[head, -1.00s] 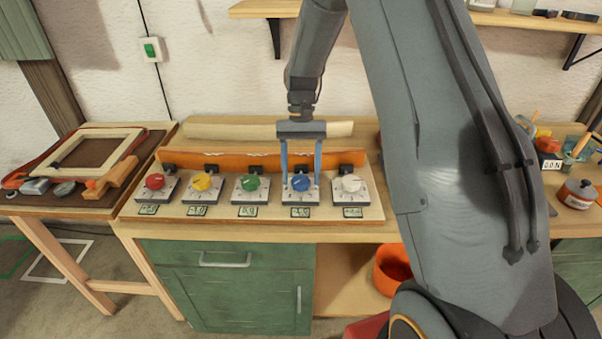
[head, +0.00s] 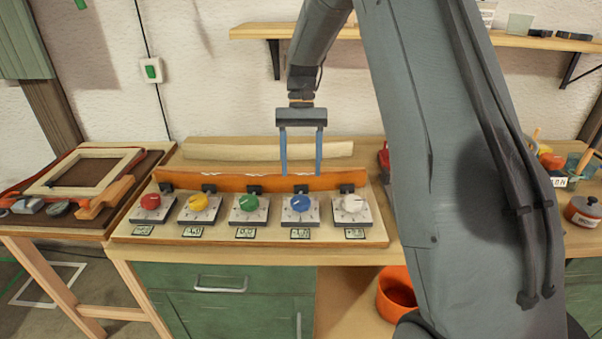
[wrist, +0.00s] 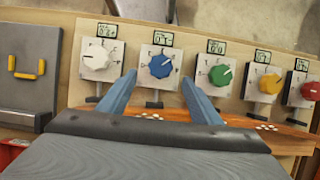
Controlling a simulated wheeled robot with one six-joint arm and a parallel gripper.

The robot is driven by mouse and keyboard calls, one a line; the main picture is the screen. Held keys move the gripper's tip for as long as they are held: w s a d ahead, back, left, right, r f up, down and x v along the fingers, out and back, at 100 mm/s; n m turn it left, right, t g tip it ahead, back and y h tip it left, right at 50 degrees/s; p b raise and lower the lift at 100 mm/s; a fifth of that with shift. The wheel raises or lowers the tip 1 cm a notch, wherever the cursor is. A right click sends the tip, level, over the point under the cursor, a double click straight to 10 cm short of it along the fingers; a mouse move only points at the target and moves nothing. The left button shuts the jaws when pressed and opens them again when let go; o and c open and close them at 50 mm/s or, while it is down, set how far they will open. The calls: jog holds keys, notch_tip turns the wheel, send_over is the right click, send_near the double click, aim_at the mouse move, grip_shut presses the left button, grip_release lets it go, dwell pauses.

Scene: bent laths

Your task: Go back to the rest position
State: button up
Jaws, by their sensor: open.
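My gripper (head: 302,174) is open and empty, with its blue fingers pointing down in the head view. It hangs above and behind the blue knob (head: 299,203), apart from it. In the wrist view the two fingertips (wrist: 157,82) show either side of the blue knob (wrist: 160,66), with nothing between them. The red knob (head: 151,202), yellow knob (head: 200,203), green knob (head: 249,203) and white knob (head: 352,203) stand in the same row on a wooden board (head: 215,233). Small displays sit in front of the knobs; their digits are too blurred to read surely.
An orange lath (head: 230,183) runs behind the knobs, and a pale lath (head: 230,152) lies further back. A side table at left holds a wooden frame (head: 55,178). A wall shelf (head: 400,29) is above. An orange bucket (head: 396,292) stands below the bench.

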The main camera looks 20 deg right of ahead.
dwell(0.4)
jog(key=s+a+f+n+t, duration=0.1)
jog(key=s+t, duration=0.1)
jog(key=s, duration=0.8)
jog(key=s+f+n+t+h, duration=0.1)
jog(key=s+f+n+t, duration=0.1)
jog(key=s, duration=0.9)
jog(key=shift+s+a+n+t, duration=0.2)
jog(key=shift+a+n+t, duration=0.15)
jog(key=shift+t, duration=0.45)
jog(key=shift+f, duration=0.1)
